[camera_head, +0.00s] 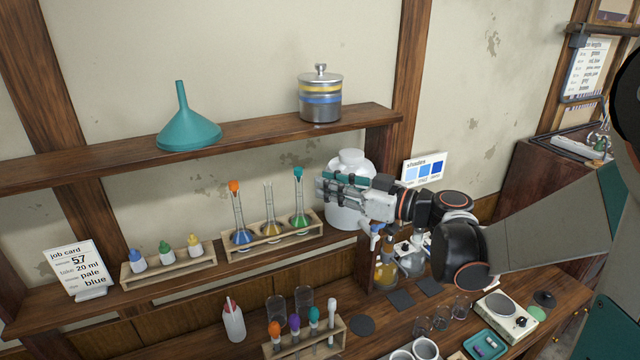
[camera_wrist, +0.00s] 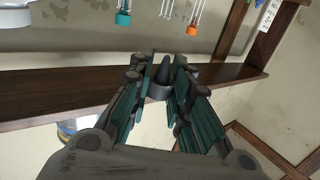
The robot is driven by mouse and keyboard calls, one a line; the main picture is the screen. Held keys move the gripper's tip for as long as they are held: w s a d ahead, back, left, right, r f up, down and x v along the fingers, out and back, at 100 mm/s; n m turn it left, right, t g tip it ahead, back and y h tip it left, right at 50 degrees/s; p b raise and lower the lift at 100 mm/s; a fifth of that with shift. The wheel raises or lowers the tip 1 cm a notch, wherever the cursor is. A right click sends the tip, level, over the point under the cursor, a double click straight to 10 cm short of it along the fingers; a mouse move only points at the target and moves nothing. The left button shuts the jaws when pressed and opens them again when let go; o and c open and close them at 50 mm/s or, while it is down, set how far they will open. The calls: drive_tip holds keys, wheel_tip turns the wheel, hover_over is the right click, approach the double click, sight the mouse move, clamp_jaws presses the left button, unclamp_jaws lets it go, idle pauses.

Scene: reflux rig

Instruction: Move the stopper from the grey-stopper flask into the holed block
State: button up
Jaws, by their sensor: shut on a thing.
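My gripper (camera_head: 322,187) is beside the flask rack, at the right of the teal-stoppered flask. In the wrist view its fingers (camera_wrist: 162,85) are shut on a small dark grey tapered piece, which looks like the grey stopper (camera_wrist: 161,76). The middle flask (camera_head: 269,226), with yellowish liquid, stands upright in the wooden rack with its neck open. The flask with the orange stopper (camera_head: 235,186) is at its left, and the one with the teal stopper (camera_head: 299,173) is at its right. I cannot pick out the holed block for certain.
A white jar (camera_head: 348,160) stands close behind my gripper. The upper shelf (camera_head: 90,168) carries a teal funnel (camera_head: 188,130) and a metal pot (camera_head: 320,95). Small dropper bottles (camera_head: 166,252) stand on the left of the lower shelf. Stoppered tubes (camera_head: 294,325) stand on the bench below.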

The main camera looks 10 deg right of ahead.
drive_tip(key=shift+r, duration=0.15)
idle(0.3)
drive_tip(key=shift+s+r+p, duration=0.1)
drive_tip(key=shift+r+p, duration=1.05)
drive_tip(key=shift+r, duration=0.5)
drive_tip(key=shift+f, duration=0.1)
